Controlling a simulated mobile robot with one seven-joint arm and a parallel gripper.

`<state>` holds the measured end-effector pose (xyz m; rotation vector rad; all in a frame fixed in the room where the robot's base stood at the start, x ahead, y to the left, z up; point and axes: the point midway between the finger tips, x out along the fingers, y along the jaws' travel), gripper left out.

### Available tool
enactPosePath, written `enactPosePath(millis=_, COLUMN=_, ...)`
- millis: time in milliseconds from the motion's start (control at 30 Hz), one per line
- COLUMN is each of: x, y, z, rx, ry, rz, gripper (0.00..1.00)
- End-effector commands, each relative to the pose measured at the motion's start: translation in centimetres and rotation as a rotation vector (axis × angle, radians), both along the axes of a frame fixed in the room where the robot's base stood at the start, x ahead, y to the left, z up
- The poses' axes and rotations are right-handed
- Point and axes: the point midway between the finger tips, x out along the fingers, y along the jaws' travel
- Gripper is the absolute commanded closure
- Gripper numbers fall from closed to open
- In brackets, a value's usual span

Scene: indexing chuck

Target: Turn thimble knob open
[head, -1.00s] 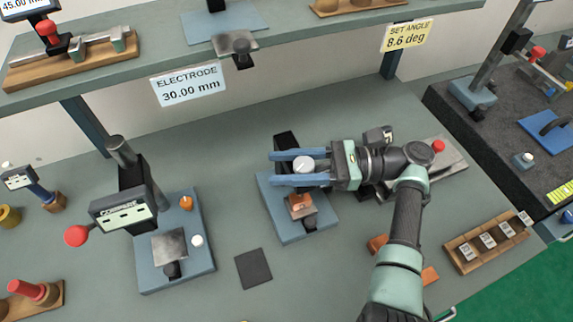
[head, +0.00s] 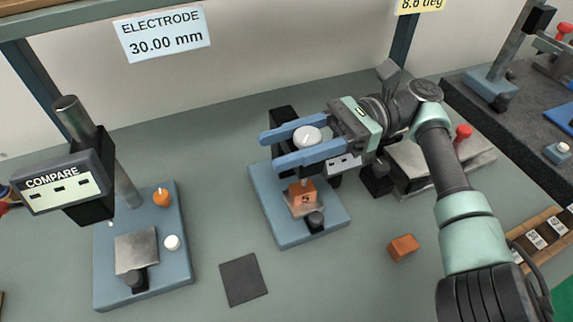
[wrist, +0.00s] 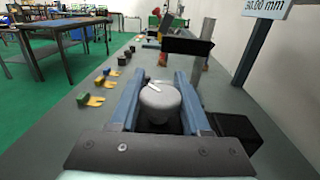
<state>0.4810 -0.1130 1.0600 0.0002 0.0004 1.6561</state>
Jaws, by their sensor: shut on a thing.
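The thimble knob (head: 307,137) is a white, round-topped knob with a pointer mark, on top of the small blue-based station (head: 271,216) at the centre of the bench. My gripper (head: 291,146) comes from the right with its blue fingers on either side of the knob, shut on it. In the wrist view the knob (wrist: 160,100) sits between the two fingers, its mark pointing toward the upper left. The spindle under the knob is mostly hidden by my fingers.
A COMPARE gauge station (head: 106,270) stands at left with a tall post. A dark square pad (head: 243,279) lies in front. Another orange block (head: 403,247) lies to the right. A metal plate with a red knob (head: 464,131) is behind my arm. An ELECTRODE 30.00 mm sign (head: 163,33) hangs above.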

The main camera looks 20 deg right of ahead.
Motion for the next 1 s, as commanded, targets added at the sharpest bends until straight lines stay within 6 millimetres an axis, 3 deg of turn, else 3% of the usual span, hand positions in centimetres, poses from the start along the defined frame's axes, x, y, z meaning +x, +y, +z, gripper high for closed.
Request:
enactPosePath(millis=33, x=-0.06, y=0.03, z=-0.97, rx=-0.006, ry=0.0, rz=0.017, gripper=1.0)
enactPosePath(millis=1000, x=-0.32, y=0.1, z=-0.06, rx=0.0, ry=0.001, rz=0.1, gripper=1.0)
